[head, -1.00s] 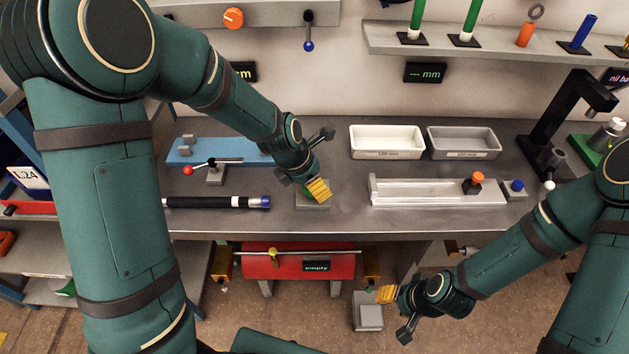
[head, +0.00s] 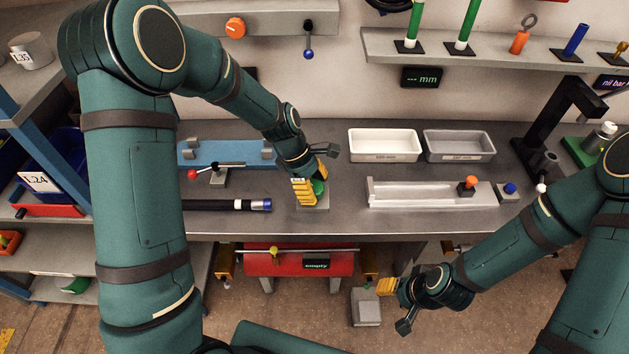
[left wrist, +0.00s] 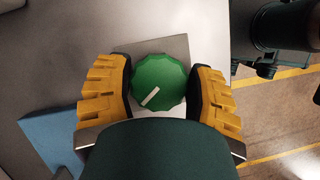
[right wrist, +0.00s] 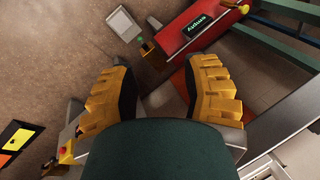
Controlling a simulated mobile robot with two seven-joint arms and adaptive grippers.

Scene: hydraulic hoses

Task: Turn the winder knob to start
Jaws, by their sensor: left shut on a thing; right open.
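The green knob (left wrist: 160,84) has a white pointer line that slants in the left wrist view. It sits on a small grey box (head: 316,207) at the front of the bench, and in the head view the knob (head: 319,187) is partly hidden by my fingers. My left gripper (head: 309,186) is shut on the knob, with a yellow-padded finger on each side in the left wrist view. My right gripper (head: 391,304) is open and empty, low in front of the bench. Its two fingers (right wrist: 162,85) stand apart in the right wrist view.
A black hose (head: 205,205) lies left of the knob, with a red-balled lever (head: 216,172) behind it. A pale tray with an orange knob (head: 430,194) lies to the right. White (head: 384,157) and grey (head: 459,157) bins stand behind. A red drum (head: 290,263) is under the bench.

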